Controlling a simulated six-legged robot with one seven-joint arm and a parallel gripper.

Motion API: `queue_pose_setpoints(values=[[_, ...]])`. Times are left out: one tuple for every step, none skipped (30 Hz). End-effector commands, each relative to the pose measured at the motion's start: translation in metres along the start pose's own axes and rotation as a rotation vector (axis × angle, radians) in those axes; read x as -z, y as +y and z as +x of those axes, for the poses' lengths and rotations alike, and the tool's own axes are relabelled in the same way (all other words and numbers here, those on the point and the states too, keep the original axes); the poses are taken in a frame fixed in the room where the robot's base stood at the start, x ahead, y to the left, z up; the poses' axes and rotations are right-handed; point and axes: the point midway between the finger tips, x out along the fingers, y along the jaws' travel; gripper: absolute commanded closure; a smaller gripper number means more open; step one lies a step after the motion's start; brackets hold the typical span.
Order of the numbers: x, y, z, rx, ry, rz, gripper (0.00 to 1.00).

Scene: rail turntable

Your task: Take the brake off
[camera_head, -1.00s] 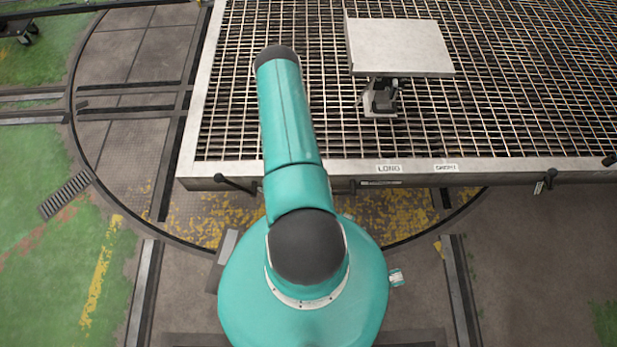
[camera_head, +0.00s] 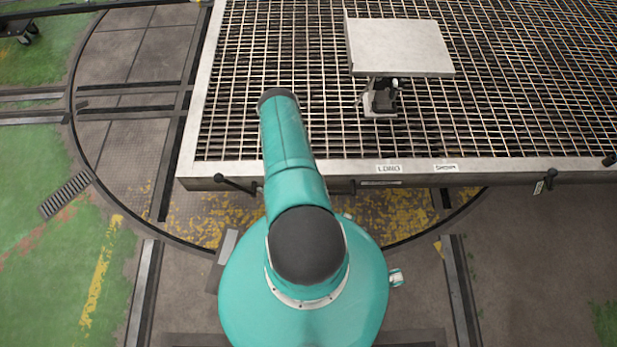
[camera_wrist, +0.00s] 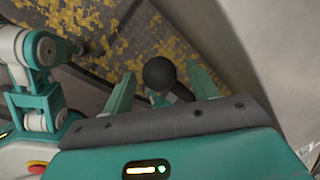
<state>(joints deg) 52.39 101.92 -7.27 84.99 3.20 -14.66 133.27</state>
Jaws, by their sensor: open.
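In the wrist view my gripper (camera_wrist: 160,76) is open, with one teal finger on each side of a round black knob (camera_wrist: 159,71). The knob appears between the fingertips; I cannot tell whether either finger touches it. What the knob is fixed to is mostly hidden below it. In the head view my gripper is hidden by my arm. A black lever (camera_head: 232,183) sticks out from the left part of the table's front edge, and another (camera_head: 546,180) from the right part. No marking that I can read names either as the brake.
The large grated table (camera_head: 280,168) fills the upper right. On it stands a flat grey plate (camera_head: 400,48) on a small mount. LONG (camera_head: 388,169) and SHORT (camera_head: 446,168) labels sit on its front rim. Rails (camera_head: 144,290) cross the floor.

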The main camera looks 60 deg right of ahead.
Motion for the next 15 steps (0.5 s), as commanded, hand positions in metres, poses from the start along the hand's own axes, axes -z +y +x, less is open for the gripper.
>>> queue_pose_setpoints(values=[[0.0000, 0.0000, -0.0001, 0.000, 0.000, 0.000, 0.43], [0.0000, 0.0000, -0.0001, 0.000, 0.000, 0.000, 0.49], [0.0000, 0.0000, -0.0002, 0.000, 0.000, 0.000, 0.57], [0.0000, 0.0000, -0.0002, 0.000, 0.000, 0.000, 0.63], [0.0000, 0.0000, -0.0002, 0.000, 0.000, 0.000, 0.69], [0.0001, 0.0000, -0.0002, 0.000, 0.000, 0.000, 0.77], [0.0001, 0.0000, -0.0003, 0.000, 0.000, 0.000, 0.83], [0.0001, 0.0000, -0.0003, 0.000, 0.000, 0.000, 0.89], [0.0001, 0.0000, -0.0003, 0.000, 0.000, 0.000, 0.96], [0.0001, 0.0000, -0.0003, 0.000, 0.000, 0.000, 1.00], [0.0001, 0.0000, -0.0003, 0.000, 0.000, 0.000, 1.00], [0.0001, 0.0000, -0.0004, 0.000, 0.000, 0.000, 1.00], [0.0002, -0.0001, -0.0005, 0.000, 0.000, 0.000, 1.00], [0.0002, -0.0001, -0.0006, -0.001, -0.001, 0.000, 1.00], [0.0003, -0.0003, -0.0009, -0.002, -0.002, 0.001, 1.00]])
